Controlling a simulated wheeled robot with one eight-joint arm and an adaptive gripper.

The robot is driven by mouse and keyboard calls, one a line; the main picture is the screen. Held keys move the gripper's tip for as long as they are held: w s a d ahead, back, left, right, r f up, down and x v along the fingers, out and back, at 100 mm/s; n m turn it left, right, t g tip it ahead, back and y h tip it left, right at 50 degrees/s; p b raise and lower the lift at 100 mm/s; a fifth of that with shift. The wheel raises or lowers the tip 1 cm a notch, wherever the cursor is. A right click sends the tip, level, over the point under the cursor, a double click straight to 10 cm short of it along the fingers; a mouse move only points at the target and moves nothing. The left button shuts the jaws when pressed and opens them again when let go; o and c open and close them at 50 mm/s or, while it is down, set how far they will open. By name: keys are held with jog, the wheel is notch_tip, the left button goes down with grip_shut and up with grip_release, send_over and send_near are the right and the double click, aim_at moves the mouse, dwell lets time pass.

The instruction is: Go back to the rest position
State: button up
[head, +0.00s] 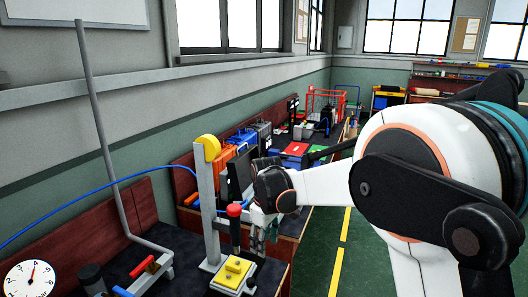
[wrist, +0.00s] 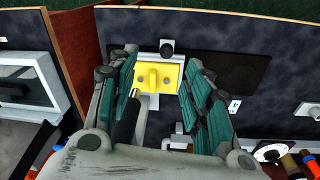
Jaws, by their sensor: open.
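My gripper (wrist: 158,95) is open in the wrist view, with its two teal-padded fingers spread apart and nothing between them. In the head view my gripper (head: 264,232) hangs at the end of my white arm, near the bench-top press with a red knob (head: 234,210). A yellow block (wrist: 159,77) on a pale base shows beyond the fingertips in the wrist view. The same yellow block (head: 237,268) sits below and left of my gripper in the head view. Part of the press is hidden behind my gripper.
A grey post with a yellow top (head: 208,150) stands just left of my gripper. A bent grey pipe (head: 100,130) and a dial (head: 29,280) are at the left. Benches with boxes (head: 294,150) run along the wall. The green floor (head: 325,225) right of the bench is clear.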

jog(key=s+d+r+m+t, duration=0.2)
jog(key=s+d+r+m, duration=0.2)
jog(key=s+d+r, duration=0.35)
jog(key=s+d+m+t, duration=0.1)
jog(key=s+d+m, duration=0.1)
jog(key=s+d, duration=0.2)
jog(key=s+d+r+m+t, duration=0.1)
jog(key=s+d+m, duration=0.2)
jog(key=s, duration=0.7)
jog(key=s+d+r+m+t, duration=0.1)
jog(key=s+d+m+t, duration=0.1)
jog(key=s+d, duration=0.3)
jog(key=s, duration=0.3)
jog(key=shift+d+b, duration=0.3)
jog(key=shift+d, duration=0.1)
